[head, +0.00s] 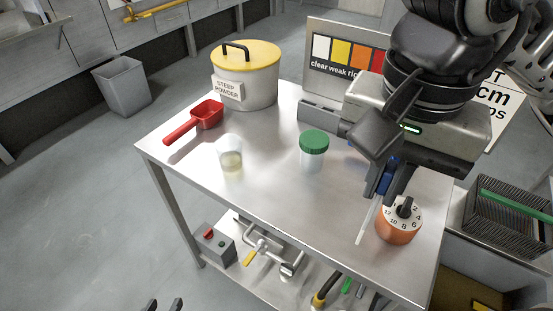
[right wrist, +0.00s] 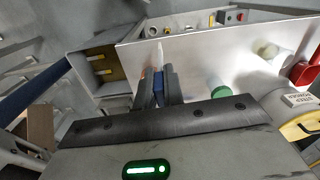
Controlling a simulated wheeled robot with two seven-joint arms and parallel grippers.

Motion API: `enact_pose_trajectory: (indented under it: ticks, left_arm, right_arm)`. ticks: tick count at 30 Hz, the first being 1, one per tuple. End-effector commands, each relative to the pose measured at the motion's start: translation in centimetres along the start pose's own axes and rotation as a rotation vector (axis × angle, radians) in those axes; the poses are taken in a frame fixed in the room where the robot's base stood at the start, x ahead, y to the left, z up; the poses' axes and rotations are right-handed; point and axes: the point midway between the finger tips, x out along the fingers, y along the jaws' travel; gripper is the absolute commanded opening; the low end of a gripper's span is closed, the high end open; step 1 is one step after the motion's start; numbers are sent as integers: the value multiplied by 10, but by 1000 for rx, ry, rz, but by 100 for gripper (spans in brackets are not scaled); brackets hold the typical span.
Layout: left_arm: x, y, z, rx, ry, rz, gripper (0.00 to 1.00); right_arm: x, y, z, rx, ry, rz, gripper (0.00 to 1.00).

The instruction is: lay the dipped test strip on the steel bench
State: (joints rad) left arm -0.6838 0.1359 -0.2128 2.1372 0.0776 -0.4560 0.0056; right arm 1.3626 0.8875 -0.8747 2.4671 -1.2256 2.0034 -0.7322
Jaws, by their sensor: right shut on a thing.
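The test strip (head: 367,222) is a thin white strip with a blue grip end. My right gripper (head: 386,182) is shut on the blue end, and the strip slants down over the right part of the steel bench (head: 268,172), just left of the orange dial timer. Whether its tip touches the bench is hard to tell. In the right wrist view the strip's pale tip (right wrist: 159,52) points away between the fingers (right wrist: 158,90). My left gripper (head: 163,304) shows only as two dark, separated fingertips at the bottom edge, away from the bench.
On the bench stand the orange timer (head: 399,225), a green-lidded jar (head: 313,152), a clear cup with yellowish liquid (head: 230,155), a red scoop (head: 200,120) and a yellow-lidded powder tub (head: 246,80). A colour chart (head: 345,55) stands behind. The front middle is clear.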

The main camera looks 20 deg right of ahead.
Motion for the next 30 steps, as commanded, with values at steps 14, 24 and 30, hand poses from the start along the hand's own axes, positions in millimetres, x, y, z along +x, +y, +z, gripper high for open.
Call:
enact_pose_trajectory:
  ticks: [14, 24, 30]
  left_arm:
    - [2, 0, 2, 2, -1, 3, 36]
    - [5, 1, 3, -9, 16, 11, 36]
    - [5, 1, 1, -12, 21, 11, 36]
  right_arm:
    - [30, -18, -57, 71, -11, 8, 0]
    - [82, -47, -102, 64, -9, 5, 0]
    - [94, -52, -110, 64, -9, 4, 0]
